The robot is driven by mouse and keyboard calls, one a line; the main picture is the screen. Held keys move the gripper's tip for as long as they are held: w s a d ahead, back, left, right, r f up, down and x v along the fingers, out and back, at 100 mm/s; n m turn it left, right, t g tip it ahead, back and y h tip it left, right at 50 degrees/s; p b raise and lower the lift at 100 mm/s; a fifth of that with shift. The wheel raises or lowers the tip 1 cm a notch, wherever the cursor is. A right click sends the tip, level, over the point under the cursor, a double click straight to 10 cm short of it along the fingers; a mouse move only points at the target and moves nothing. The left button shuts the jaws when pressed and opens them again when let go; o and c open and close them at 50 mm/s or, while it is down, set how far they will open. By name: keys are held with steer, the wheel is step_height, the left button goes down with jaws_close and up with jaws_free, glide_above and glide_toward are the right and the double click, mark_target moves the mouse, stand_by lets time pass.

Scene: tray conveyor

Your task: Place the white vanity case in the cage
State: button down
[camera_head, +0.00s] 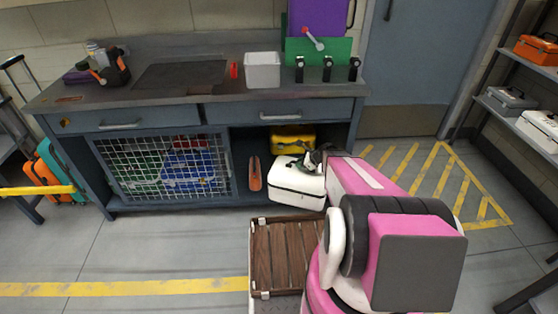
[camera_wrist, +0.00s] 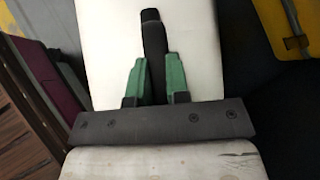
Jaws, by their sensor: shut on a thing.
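The white vanity case (camera_head: 297,184) is in front of the open right-hand bay of the workbench in the head view. My gripper (camera_head: 312,160) is at its top, partly hidden by my pink arm. In the wrist view the case (camera_wrist: 110,60) fills the middle, and the green fingers of my gripper (camera_wrist: 155,84) are shut on its black handle (camera_wrist: 153,35). The cage (camera_head: 162,168) is the wire-mesh-fronted bay on the left of the workbench; green and blue cases (camera_head: 188,172) show behind its mesh.
A yellow case (camera_head: 292,138) sits inside the open bay, and an orange-brown upright object (camera_head: 255,174) stands at its left side. A slatted wooden tray (camera_head: 278,258) is below the case. Clear floor lies in front of the cage.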

steer(key=w+f, duration=0.3)
steer(key=w, duration=1.5)
steer(key=shift+f, duration=0.2)
steer(key=shift+w+f, duration=0.1)
steer(key=c, duration=1.1)
jaws_free()
steer(key=v, duration=0.7)
steer(key=shift+r, duration=0.25)
steer(key=shift+d, duration=0.1)
